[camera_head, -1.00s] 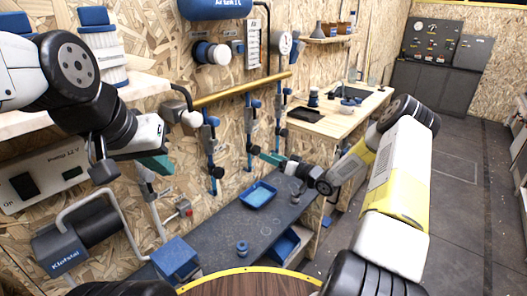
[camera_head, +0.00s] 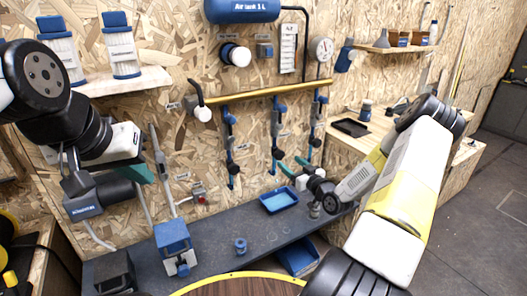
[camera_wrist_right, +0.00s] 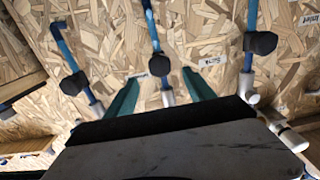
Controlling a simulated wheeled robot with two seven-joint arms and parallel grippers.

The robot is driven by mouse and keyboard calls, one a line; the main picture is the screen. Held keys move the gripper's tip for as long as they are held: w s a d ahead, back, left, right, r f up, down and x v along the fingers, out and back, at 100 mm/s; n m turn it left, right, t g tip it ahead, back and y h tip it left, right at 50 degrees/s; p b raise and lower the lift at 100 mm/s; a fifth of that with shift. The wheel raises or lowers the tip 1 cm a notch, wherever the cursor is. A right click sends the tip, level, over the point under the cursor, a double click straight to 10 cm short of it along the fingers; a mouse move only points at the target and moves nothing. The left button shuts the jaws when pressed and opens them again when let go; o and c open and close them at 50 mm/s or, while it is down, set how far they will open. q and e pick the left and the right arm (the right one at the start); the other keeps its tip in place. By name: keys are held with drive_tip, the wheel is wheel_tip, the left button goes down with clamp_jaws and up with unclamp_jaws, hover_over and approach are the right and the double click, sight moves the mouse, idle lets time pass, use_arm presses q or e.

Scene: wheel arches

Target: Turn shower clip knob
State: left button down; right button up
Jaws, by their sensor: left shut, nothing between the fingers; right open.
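Several blue rods with clips and knobs hang below the brass bar on the wood-chip wall: a left rod (camera_head: 229,150), a middle rod (camera_head: 276,130) and a right rod (camera_head: 315,125). My right gripper (camera_head: 291,165) is open and empty, its green fingers pointing at the wall near the lower middle and right rods. In the right wrist view, a dark knob (camera_wrist_right: 158,65) on a blue rod shows between the spread fingers (camera_wrist_right: 160,88); contact cannot be told. Other dark knobs (camera_wrist_right: 73,83) (camera_wrist_right: 260,43) sit to either side. My left gripper (camera_head: 142,172) is shut and empty at the left, away from the rods.
A dark bench holds a blue tray (camera_head: 279,201), a small blue part (camera_head: 240,246) and a blue-and-grey block (camera_head: 173,243). The brass bar (camera_head: 262,92) runs above the rods. A wooden shelf (camera_head: 125,80) with filters is at upper left. A round wooden table (camera_head: 240,287) is in front.

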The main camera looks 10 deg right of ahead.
sight(282, 156)
drive_tip(key=x, duration=0.7)
drive_tip(key=shift+w+a, duration=0.1)
drive_tip(key=shift+w, duration=0.2)
clamp_jaws()
drive_tip(key=shift+m, duration=0.3)
drive_tip(key=m, duration=0.5)
drive_tip(key=shift+f, duration=0.1)
drive_tip(key=m, duration=0.5)
drive_tip(key=shift+m, duration=0.4)
